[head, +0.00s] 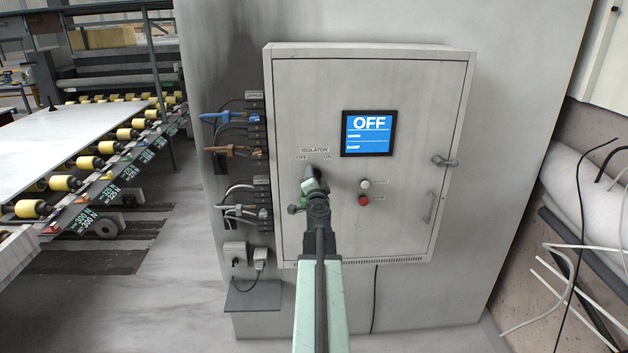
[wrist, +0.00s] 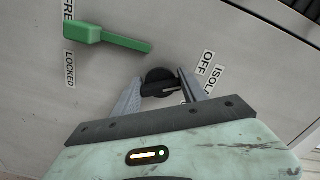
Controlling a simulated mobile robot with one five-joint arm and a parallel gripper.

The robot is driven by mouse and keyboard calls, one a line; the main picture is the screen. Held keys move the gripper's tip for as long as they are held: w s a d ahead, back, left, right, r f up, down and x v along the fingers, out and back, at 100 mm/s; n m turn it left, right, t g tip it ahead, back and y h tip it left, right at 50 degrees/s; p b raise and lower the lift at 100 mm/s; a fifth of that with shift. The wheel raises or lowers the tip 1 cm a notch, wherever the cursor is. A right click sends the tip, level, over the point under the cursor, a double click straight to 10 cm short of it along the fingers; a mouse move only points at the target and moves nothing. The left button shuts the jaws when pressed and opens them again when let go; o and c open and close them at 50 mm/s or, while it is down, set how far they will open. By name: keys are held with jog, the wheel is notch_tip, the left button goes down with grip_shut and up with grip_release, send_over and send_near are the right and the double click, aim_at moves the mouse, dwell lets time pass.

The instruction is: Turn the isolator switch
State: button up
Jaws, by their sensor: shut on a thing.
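The isolator switch is a round black knob (wrist: 158,76) on the grey cabinet door, seen in the wrist view between the two grey fingers of my gripper (wrist: 160,92). The fingers are shut on it, one on each side. An OFF label (wrist: 209,62) is beside it. In the head view my gripper (head: 312,182) is at the cabinet (head: 400,110), just below the ISOLATOR OFF/ON labels (head: 314,154), and hides most of the knob. The screen (head: 368,133) reads OFF. The knob's exact angle is hard to tell.
A green lever (wrist: 110,39) between labels ending in "FRE" and LOCKED sits near the knob. White (head: 365,184) and red (head: 364,200) buttons are right of my gripper. Cables with blue (head: 220,117) and orange connectors hang left. A roller conveyor (head: 90,150) stands far left.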

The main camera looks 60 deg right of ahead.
jog(key=m, duration=0.7)
jog(key=shift+d+r, duration=0.1)
jog(key=shift+r, duration=0.1)
jog(key=m, duration=0.7)
jog(key=shift+r+p, duration=0.1)
jog(key=shift+p, duration=0.2)
jog(key=o, duration=1.4)
jog(key=shift+s, duration=0.1)
jog(key=shift+c, duration=0.2)
